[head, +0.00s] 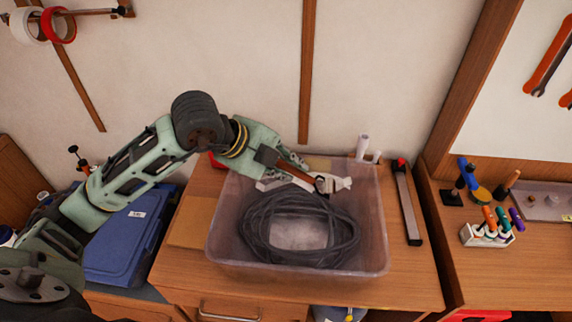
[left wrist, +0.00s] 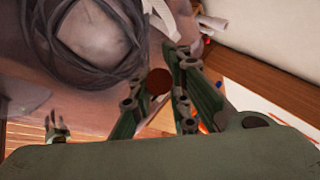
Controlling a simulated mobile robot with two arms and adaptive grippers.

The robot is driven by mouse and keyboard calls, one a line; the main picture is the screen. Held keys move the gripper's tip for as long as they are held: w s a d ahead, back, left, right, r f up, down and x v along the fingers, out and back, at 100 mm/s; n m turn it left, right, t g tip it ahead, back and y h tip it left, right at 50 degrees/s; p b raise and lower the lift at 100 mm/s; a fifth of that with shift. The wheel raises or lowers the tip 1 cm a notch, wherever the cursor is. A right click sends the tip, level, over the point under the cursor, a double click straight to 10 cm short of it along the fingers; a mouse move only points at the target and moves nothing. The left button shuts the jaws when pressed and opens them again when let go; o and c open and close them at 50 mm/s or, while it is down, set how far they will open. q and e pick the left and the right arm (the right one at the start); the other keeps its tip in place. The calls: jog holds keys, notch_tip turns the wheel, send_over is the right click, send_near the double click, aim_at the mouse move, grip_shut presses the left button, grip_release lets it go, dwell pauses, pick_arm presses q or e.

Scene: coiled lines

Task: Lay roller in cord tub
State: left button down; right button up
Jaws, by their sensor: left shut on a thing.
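The cord tub (head: 232,268) is a clear plastic bin on the wooden bench, with a thick coil of dark grey line (head: 262,240) inside. The coil and tub also show at the upper left of the left wrist view. My left gripper (head: 318,184) reaches over the back part of the tub. It is shut on the roller (left wrist: 158,80), whose dark red-brown round part shows between the fingers in the left wrist view. The fingers hide much of the roller in the head view. My right gripper is not in view.
White pieces (head: 343,183) show by the tub's back. White rolls (head: 363,147) stand behind it. A long dark-and-white tool with a red end (head: 407,205) lies to its right. A blue case (head: 125,235) is at left, and a marker holder (head: 487,236) is at right.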

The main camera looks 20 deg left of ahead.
pick_arm(q)
notch_tip(320, 180, down, 11)
jog(key=b, duration=0.7)
jog(key=shift+f, duration=0.2)
jog(key=c, duration=1.6)
grip_release()
jog(key=shift+o, duration=0.2)
jog(key=shift+a+r, duration=0.1)
jog(key=v, duration=1.1)
jog(key=shift+s+r, duration=0.3)
jog(key=shift+a, duration=0.1)
